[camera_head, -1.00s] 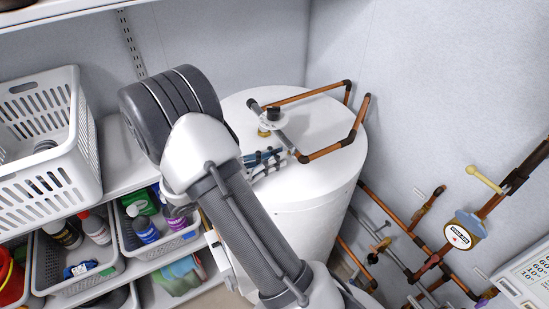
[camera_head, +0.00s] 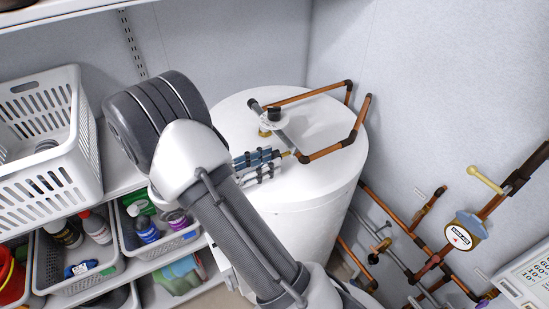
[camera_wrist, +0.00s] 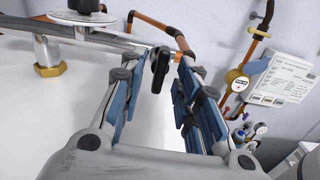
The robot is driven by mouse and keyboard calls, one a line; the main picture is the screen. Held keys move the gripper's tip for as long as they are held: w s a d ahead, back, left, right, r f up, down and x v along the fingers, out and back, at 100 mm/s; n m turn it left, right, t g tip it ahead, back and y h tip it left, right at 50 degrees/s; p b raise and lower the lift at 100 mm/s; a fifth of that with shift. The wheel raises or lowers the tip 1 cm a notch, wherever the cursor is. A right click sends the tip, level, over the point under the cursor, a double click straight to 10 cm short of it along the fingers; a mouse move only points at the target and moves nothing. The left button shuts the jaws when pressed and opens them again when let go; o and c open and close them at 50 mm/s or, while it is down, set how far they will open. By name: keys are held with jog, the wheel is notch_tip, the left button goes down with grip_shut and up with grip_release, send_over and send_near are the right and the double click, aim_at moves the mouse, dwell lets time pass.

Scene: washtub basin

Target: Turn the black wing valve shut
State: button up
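The black wing valve (camera_wrist: 160,66) is in the wrist view, on the pipe run above the white tank top (camera_head: 240,110). Its wing stands about upright in the picture, across the line of the pipe. My gripper (camera_wrist: 156,74) is open, with one blue-padded finger on each side of the wing. A gap shows between the wing and each finger, and I see no clear contact. In the head view my gripper (camera_head: 278,160) is over the tank beside the grey pipe; the wing is not clearly visible there.
A white disc with a black knob (camera_head: 274,114) sits on a brass fitting behind the fingers. Copper pipes (camera_head: 330,150) bend around the tank's right side. A white basket (camera_head: 45,180) and shelf bins are at left. A wall meter (camera_head: 463,235) is at right.

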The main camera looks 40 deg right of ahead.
jog(key=v, duration=0.9)
jog(key=s+a+m+y+b, duration=0.1)
jog(key=s+m+y+b, duration=0.55)
jog(key=s+y, duration=0.35)
jog(key=s+a+f+m+t+y+b, duration=0.2)
jog(key=s+a+m+t+y+b, duration=0.4)
jog(key=a, duration=0.5)
jog(key=s+m+t+y, duration=0.1)
jog(key=m+t, duration=0.1)
jog(key=shift+a+m+t+y, duration=0.3)
jog(key=shift+m+t, duration=0.05)
jog(key=shift+t, duration=0.05)
jog(key=shift+d+f, duration=0.1)
jog(key=shift+d, duration=0.05)
